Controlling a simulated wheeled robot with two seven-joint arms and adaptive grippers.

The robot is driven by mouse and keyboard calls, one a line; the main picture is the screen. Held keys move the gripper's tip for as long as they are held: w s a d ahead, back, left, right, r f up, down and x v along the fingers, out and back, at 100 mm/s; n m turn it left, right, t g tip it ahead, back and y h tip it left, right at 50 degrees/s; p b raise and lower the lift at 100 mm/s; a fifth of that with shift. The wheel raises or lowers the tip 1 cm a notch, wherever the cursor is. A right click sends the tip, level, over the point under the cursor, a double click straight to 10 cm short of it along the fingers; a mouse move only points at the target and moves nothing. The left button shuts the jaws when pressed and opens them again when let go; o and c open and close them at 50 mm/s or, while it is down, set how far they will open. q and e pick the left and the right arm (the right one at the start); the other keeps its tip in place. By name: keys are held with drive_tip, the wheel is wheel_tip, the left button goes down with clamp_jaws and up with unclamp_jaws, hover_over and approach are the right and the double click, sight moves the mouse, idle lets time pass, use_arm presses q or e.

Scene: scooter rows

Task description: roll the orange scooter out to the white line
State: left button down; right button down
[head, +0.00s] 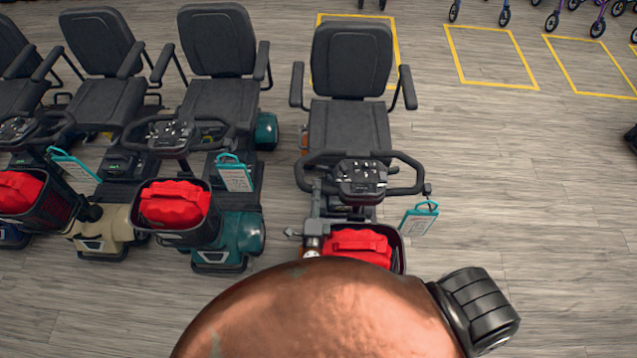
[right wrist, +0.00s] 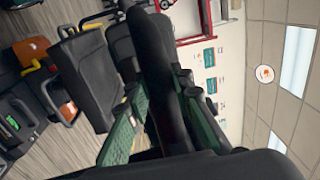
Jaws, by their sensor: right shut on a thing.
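The orange scooter (head: 347,130) stands in the middle of the head view, facing me. It has a dark seat, a black handlebar and a front basket (head: 399,248) with a red bag (head: 357,246). My right gripper (head: 316,188) is at the left part of the handlebar, small and partly hidden. In the right wrist view its two green-edged fingers (right wrist: 165,115) are shut around a black bar (right wrist: 158,70). My left gripper is in neither view. No white line shows.
A teal scooter (head: 240,236), a beige scooter (head: 103,238) and other scooters stand close on the left. Yellow floor boxes (head: 492,57) lie behind, with wheeled walkers (head: 597,27) at the back right.

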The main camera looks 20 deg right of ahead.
drive_tip(key=shift+d, duration=0.25)
drive_tip(key=shift+w, duration=0.15)
drive_tip(key=c, duration=2.1)
unclamp_jaws()
drive_tip(key=shift+f, duration=0.1)
drive_tip(key=o, duration=0.4)
drive_tip(key=shift+a, duration=0.1)
drive_tip(key=shift+s+a, duration=0.1)
drive_tip(key=shift+s, duration=0.1)
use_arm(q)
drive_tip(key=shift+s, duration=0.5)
use_arm(e)
drive_tip(key=v, duration=0.7)
